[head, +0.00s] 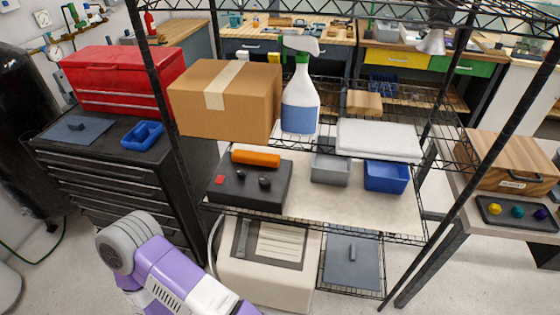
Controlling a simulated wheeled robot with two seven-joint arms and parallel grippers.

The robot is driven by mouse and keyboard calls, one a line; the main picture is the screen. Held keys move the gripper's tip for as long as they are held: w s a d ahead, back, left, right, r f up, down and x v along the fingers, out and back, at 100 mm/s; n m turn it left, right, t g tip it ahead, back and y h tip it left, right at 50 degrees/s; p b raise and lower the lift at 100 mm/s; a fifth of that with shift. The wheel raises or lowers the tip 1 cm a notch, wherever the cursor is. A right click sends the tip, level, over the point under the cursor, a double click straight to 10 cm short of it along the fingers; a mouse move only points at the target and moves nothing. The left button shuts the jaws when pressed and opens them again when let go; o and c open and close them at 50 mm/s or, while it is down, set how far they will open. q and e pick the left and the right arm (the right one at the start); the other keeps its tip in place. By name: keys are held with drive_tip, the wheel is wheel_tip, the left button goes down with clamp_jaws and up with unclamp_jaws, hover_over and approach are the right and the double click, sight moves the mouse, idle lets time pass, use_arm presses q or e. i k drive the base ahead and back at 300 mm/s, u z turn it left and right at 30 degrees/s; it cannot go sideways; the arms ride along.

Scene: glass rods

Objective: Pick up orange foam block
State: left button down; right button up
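The orange foam block (256,158) is a long, narrow piece with rounded ends. It lies at the back of the top of a dark grey box (236,187), on a middle level of the black wire rack. Two small dark knobs and a small red square show on the box in front of it. A purple and white arm link of mine shows at the bottom left, below and in front of the rack. Neither of my grippers shows in the head view.
A cardboard box (225,100), a spray bottle (300,105) and folded white cloth (378,138) sit above. A grey bin (330,168) and blue bin (386,176) stand to the right. A black rack post (165,110) rises at the left. Shelf surface before the bins is clear.

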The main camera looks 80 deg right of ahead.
sight(240, 156)
drive_tip(key=z, duration=1.5)
